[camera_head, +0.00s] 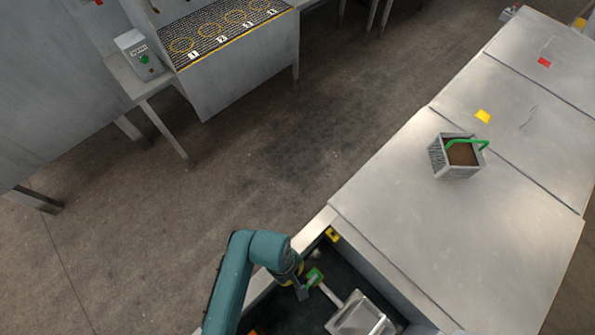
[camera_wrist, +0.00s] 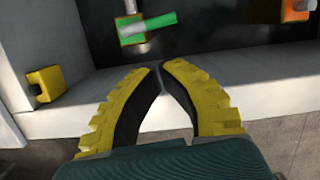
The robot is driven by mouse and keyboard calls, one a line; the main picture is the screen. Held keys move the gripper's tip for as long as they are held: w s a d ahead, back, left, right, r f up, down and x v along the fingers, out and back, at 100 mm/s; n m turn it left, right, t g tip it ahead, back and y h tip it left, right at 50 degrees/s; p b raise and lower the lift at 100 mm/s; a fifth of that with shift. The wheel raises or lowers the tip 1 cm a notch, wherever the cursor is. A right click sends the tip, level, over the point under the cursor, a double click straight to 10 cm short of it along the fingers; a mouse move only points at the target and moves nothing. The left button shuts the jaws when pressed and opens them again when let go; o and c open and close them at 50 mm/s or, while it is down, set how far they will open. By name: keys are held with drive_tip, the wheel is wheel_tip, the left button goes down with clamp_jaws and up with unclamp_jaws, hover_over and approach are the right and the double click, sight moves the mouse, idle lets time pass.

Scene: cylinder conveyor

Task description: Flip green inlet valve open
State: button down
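The green inlet valve has a green lever handle (camera_wrist: 148,28) on a small fitting, at the top left of the wrist view. In the head view the green valve (camera_head: 314,277) sits in the dark recessed basin, beside a metal pipe. My gripper (camera_wrist: 161,68) has yellow ribbed fingers with black pads. Its tips meet with nothing visible between them, below and apart from the handle in the wrist view. In the head view my gripper (camera_head: 302,292) is close beside the green valve, and its fingertips are hard to make out.
An orange valve part (camera_wrist: 297,10) is at the wrist view's top right. A yellow block (camera_wrist: 45,85) is on the pale basin rim (camera_wrist: 90,100). A metal box (camera_head: 358,315) stands in the basin. A grey basket (camera_head: 440,160) with a green handle stands on the metal table (camera_head: 400,220).

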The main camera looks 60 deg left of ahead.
sight(308, 285)
drive_tip(key=b+x, duration=0.1)
drive_tip(key=x, duration=0.8)
drive_tip(key=shift+f, duration=0.3)
drive_tip(key=shift+d+r, duration=0.1)
drive_tip(key=shift+d, duration=0.05)
